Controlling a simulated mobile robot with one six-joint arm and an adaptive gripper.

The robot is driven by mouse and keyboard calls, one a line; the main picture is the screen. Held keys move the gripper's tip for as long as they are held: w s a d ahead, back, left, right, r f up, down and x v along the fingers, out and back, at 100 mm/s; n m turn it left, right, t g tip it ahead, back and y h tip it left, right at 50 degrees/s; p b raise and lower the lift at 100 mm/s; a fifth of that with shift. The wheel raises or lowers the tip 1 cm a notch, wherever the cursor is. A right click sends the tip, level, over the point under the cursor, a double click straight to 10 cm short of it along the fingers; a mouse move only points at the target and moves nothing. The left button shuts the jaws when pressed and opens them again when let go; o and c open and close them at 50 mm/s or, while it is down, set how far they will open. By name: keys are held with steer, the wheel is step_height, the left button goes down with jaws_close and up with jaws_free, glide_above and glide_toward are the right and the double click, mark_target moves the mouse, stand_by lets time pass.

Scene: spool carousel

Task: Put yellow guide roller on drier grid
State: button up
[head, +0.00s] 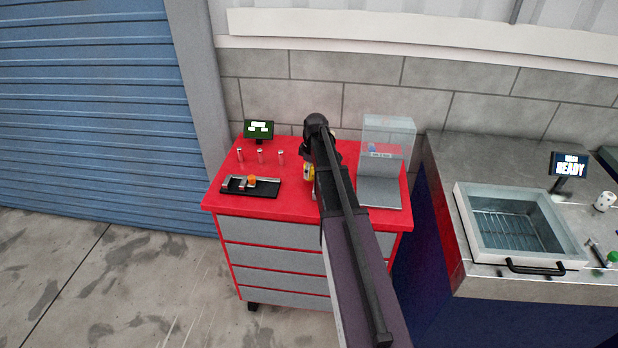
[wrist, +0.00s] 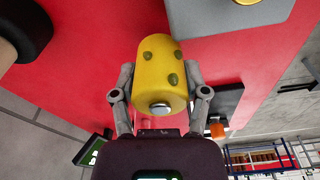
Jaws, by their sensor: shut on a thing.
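The yellow guide roller (wrist: 165,68) fills the middle of the wrist view, with dark greenish spots on its side and a pale shaft end. My gripper (wrist: 160,82) is shut on it, one finger on each side. In the head view the roller (head: 308,174) shows as a small yellow patch beside my arm, over the red cabinet top; my arm hides part of it. The drier grid (head: 508,232) is a wire rack inside the open, pale-framed well on the grey counter at right. No roller shows on it. My gripper is well left of it.
The red cabinet (head: 225,196) carries a black tray (head: 268,190) with small parts, several upright pins, a small screen (head: 259,130) and a clear-hooded stand (head: 388,140). A READY display (head: 569,165) stands behind the drier; a dark handle (head: 535,267) runs along its front.

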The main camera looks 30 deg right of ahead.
steer(key=shift+f+b, duration=0.5)
steer(key=shift+f, duration=0.3)
steer(key=shift+f, duration=0.2)
steer(key=o, duration=1.3)
steer(key=shift+r, duration=0.1)
steer(key=shift+r, duration=0.1)
steer(key=r+p, duration=0.8)
steer(key=s+d+r+p, duration=0.1)
steer(key=r+p, duration=0.3)
